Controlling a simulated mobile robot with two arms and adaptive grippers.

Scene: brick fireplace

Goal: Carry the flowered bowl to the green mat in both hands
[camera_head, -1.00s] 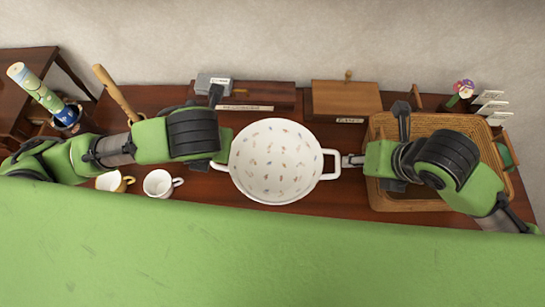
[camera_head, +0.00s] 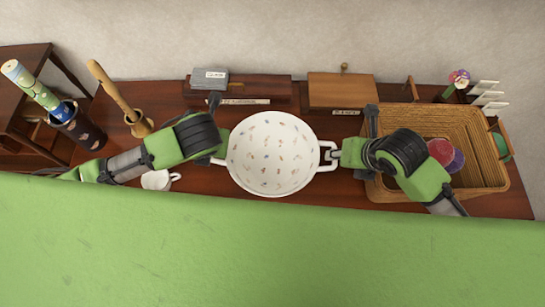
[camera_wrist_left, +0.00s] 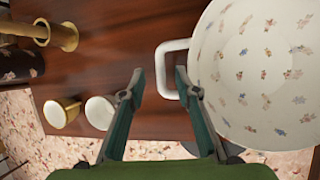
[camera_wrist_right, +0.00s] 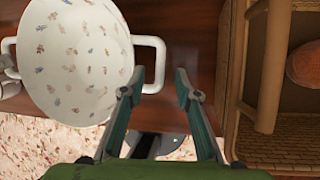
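The flowered bowl (camera_head: 273,153) is white with small coloured prints and two side handles, and stands upright on the brown table. My left gripper (camera_wrist_left: 160,72) is open, its fingertips on either side of the bowl's left handle (camera_wrist_left: 166,88), with gaps visible. My right gripper (camera_wrist_right: 160,74) is open in the same way around the right handle (camera_wrist_right: 159,70). The bowl also fills much of the left wrist view (camera_wrist_left: 255,75) and right wrist view (camera_wrist_right: 75,60). I cannot make out a green mat; the broad green foreground appears to be my own body.
A wicker tray (camera_head: 490,125) with red and purple round things stands right of the bowl. Wooden boxes (camera_head: 340,92) stand behind it. A white cup (camera_head: 157,180), a mortar with pestle (camera_head: 142,128) and a dark holder (camera_head: 85,132) are at left.

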